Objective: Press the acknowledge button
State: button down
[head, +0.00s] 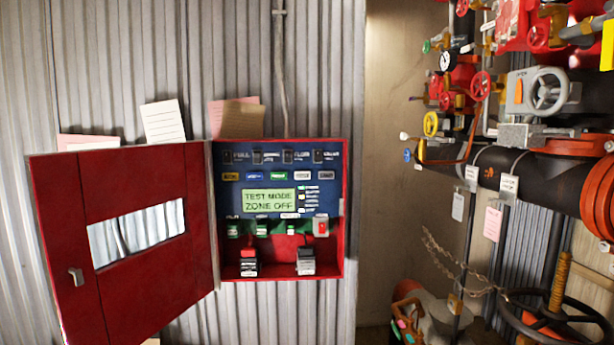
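A red control panel box (348,205) hangs on the corrugated wall with its door (130,230) swung open to the left. The blue panel face (232,198) carries a row of small coloured labelled buttons, among them a yellow one (231,176), a blue one (254,176) and a green one (278,176). Their lettering is too small to tell which is the acknowledge button. Below them a lit green display (269,200) reads "TEST MODE ZONE OFF". My gripper is not in view.
Two dark-topped blocks (248,263) (306,262) sit in the box bottom, and a grey-and-red switch (321,227) is at its right. Paper notes (163,122) stick up above the box. Pipes, valves and a large handwheel (548,92) crowd the right side.

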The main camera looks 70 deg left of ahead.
aim_at(225, 177)
jog(key=z, duration=0.4)
jog(key=i, duration=0.15)
jog(key=u, duration=3.85)
jog(key=i, duration=1)
jog(key=z, duration=0.15)
jog(key=k, duration=0.75)
jog(key=z, duration=0.05)
